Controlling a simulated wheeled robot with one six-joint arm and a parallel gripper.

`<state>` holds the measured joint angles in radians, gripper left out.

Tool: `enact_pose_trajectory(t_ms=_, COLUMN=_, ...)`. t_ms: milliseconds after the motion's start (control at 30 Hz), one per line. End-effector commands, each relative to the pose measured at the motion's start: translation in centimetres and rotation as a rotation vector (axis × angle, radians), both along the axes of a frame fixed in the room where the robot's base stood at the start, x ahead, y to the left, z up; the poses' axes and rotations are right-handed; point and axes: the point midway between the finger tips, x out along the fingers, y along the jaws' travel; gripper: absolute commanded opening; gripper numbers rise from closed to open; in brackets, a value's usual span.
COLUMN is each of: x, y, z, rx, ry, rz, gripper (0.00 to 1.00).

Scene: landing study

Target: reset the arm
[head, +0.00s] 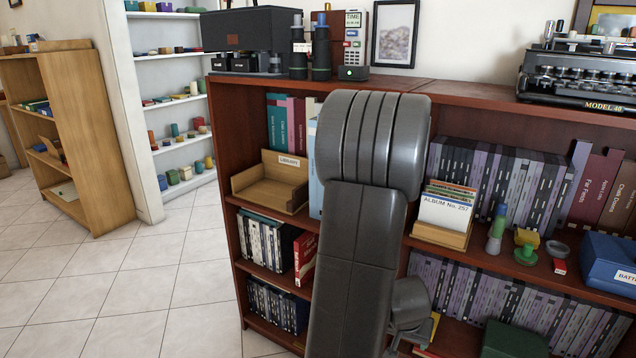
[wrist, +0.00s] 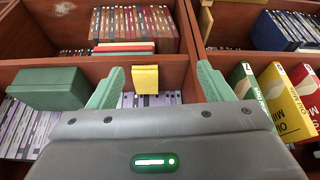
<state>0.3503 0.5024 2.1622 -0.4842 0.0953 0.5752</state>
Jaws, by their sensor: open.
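My dark grey arm rises large in front of the red-brown bookcase (head: 470,110) in the head view, bent at the top, with its lower part running down toward the bottom edge. My gripper's fingers cannot be made out there. In the wrist view my gripper (wrist: 160,68) is open, with its two green fingers spread wide and nothing held. A yellow block (wrist: 146,80) shows between the fingers, apart from both. A green box (wrist: 47,88) lies to the left of the left finger.
Near my arm the shelves hold a wooden tray (head: 270,183), an album stand (head: 440,235), a green-and-blue bottle (head: 496,230) and a blue box (head: 607,263). Green, yellow and red books (wrist: 285,95) stand right of the fingers. Open tiled floor (head: 110,280) lies left.

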Motion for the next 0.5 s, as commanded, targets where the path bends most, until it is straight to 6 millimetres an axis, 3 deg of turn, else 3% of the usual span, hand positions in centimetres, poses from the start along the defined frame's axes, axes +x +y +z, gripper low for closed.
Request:
enact_pose_trajectory(t_ms=133, x=0.61, y=0.33, z=1.04, rx=-0.001, ry=0.001, rz=0.014, gripper=0.74)
enact_pose_trajectory(t_ms=500, x=0.91, y=0.46, z=1.22, rx=-0.002, ry=0.0, rz=0.019, gripper=0.74)
